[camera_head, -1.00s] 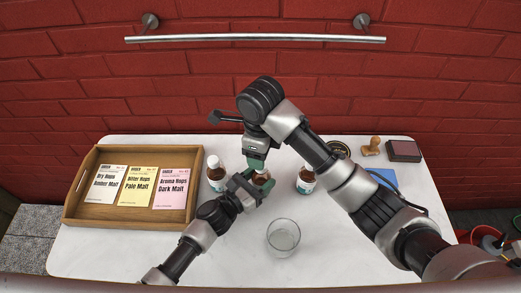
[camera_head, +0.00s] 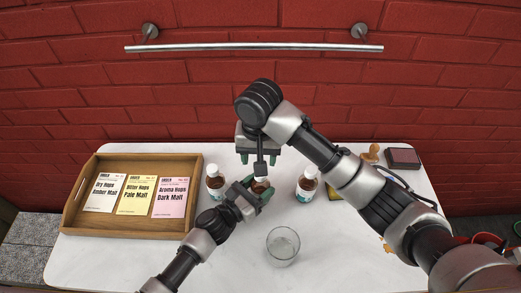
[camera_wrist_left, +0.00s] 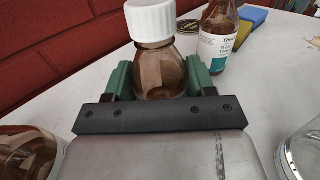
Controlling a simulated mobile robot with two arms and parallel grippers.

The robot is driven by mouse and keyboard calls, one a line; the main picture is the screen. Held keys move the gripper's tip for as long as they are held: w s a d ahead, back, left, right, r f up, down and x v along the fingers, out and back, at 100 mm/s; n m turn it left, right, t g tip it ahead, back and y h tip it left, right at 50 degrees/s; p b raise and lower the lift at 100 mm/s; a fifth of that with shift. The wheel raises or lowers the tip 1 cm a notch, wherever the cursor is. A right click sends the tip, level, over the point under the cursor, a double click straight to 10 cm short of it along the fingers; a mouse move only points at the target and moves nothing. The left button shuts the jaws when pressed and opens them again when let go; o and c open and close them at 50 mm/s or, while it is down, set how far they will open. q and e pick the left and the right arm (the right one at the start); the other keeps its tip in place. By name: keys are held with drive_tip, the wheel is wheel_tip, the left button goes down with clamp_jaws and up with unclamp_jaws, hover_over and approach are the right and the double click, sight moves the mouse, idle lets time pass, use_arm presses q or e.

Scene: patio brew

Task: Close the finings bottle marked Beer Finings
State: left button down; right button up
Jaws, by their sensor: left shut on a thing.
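My left gripper (camera_head: 257,191) is shut around the brown body of the middle bottle (camera_head: 260,187). In the left wrist view this bottle (camera_wrist_left: 160,72) stands between the green fingers with a white cap (camera_wrist_left: 151,20) on its top; I cannot tell how tight the cap is. No label on it is readable. My right gripper (camera_head: 258,158) points down above and behind the bottle, its two green fingers apart with nothing seen between them. Another brown bottle (camera_head: 215,184) stands to the left, and a third (camera_head: 307,184) with a white and teal label stands to the right.
A wooden tray (camera_head: 75,203) with several malt packets lies on the left. A glass (camera_head: 283,246) stands in front. A wooden stamp (camera_head: 371,153) and a dark ink pad (camera_head: 403,158) are at the back right. My right arm covers part of the table's right side.

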drive_tip(key=n, duration=0.7)
drive_tip(key=shift+r+n, duration=0.25)
drive_tip(key=shift+n, duration=0.15)
drive_tip(key=n, duration=0.7)
drive_tip(key=shift+d+r, duration=0.1)
drive_tip(key=shift+r, duration=0.15)
drive_tip(key=n, duration=0.7)
drive_tip(key=shift+r, duration=0.2)
drive_tip(key=n, duration=0.6)
drive_tip(key=shift+s+d+r, duration=0.1)
drive_tip(key=shift+r, duration=0.05)
drive_tip(key=shift+f, duration=4.05)
